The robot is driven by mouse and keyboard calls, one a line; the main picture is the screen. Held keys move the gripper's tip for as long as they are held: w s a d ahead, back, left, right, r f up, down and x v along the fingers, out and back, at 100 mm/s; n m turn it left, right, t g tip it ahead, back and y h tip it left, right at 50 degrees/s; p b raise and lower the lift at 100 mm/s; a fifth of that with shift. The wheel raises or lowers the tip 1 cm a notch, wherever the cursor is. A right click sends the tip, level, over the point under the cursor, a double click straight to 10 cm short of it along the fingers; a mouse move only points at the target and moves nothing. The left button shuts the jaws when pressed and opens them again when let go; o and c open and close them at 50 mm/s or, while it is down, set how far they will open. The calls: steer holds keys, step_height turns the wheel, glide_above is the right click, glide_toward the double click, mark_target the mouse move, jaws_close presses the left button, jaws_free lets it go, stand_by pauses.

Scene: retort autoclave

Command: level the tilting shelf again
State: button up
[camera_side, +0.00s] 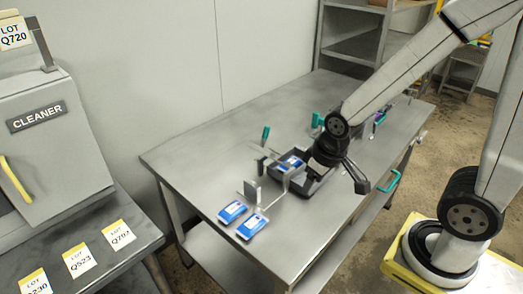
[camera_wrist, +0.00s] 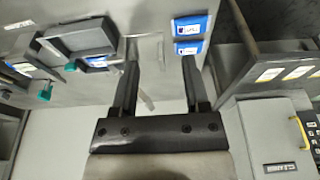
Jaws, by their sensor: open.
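A dark tray (camera_side: 318,183) with a blue and white pouch (camera_side: 290,162) stands on the steel table, beside a teal handle (camera_side: 265,135). I cannot tell for certain whether this tray is the tilting shelf or how far it tilts. The dark tray (camera_wrist: 78,37) also shows in the wrist view, left of my fingers.
Two blue pouches (camera_side: 232,211) (camera_side: 252,225) lie flat near the table's left end. An upright metal plate (camera_side: 250,191) stands close to them. The grey cleaner (camera_side: 45,130) is at the left. The table's back left (camera_side: 200,152) is clear.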

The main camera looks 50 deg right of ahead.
steer(key=shift+o, duration=0.2)
steer(key=m+t+y, duration=0.1)
steer(key=t+y, duration=0.1)
steer(key=y, duration=0.2)
glide_above(268, 127)
steer(key=s+d, duration=0.2)
steer(key=d, duration=0.1)
steer(key=f, duration=0.2)
steer(key=shift+s+a+r, duration=0.1)
steer(key=shift+x, duration=3.9)
steer(key=shift+a, duration=0.15)
jaws_close()
